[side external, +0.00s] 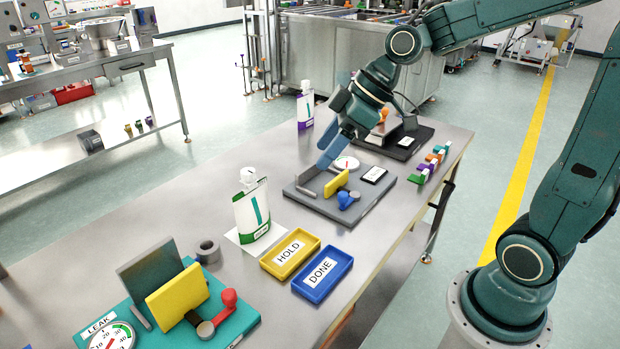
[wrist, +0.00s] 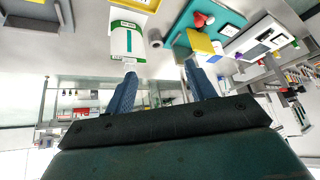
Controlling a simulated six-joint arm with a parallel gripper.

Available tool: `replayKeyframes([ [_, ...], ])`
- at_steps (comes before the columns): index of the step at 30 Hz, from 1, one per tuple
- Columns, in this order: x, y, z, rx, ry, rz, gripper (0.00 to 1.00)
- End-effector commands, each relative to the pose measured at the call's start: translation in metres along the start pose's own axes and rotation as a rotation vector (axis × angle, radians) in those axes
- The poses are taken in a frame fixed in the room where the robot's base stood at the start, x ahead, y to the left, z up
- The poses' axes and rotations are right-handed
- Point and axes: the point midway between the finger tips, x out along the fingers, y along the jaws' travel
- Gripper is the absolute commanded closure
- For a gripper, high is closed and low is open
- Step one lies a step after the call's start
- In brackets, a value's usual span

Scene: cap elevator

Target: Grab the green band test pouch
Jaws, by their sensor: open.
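The green band test pouch (side external: 252,210) is a white upright pouch with a cap on top and a green band near its bottom. It stands on a white sheet on the steel table, left of the yellow tray. It also shows in the wrist view (wrist: 128,40), at the top, beyond the left finger. My gripper (side external: 326,163) is open and empty, with its blue fingers low over the grey fixture, to the right of and farther back than the pouch. Both fingers show in the wrist view (wrist: 160,82), with nothing between them.
A grey fixture (side external: 310,202) with a yellow block and blue knob lies under my gripper. A purple band pouch (side external: 305,110) stands behind. Yellow HOLD (side external: 270,262) and blue DONE (side external: 318,291) trays lie in front. A teal LEAK fixture (side external: 240,323) and grey ring (side external: 208,252) are at left.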

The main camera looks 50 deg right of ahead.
Motion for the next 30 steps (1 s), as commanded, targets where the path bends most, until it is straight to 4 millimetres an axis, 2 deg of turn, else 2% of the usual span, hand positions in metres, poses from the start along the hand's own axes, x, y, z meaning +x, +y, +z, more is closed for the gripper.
replayKeyframes([
  [13,0.058,0.059,-0.023,-0.149,0.211,-0.164,0.45],
  [21,0.086,0.098,-0.022,-0.200,0.389,-0.214,0.45],
  [30,0.103,0.131,-0.015,-0.223,0.558,-0.218,0.45],
])
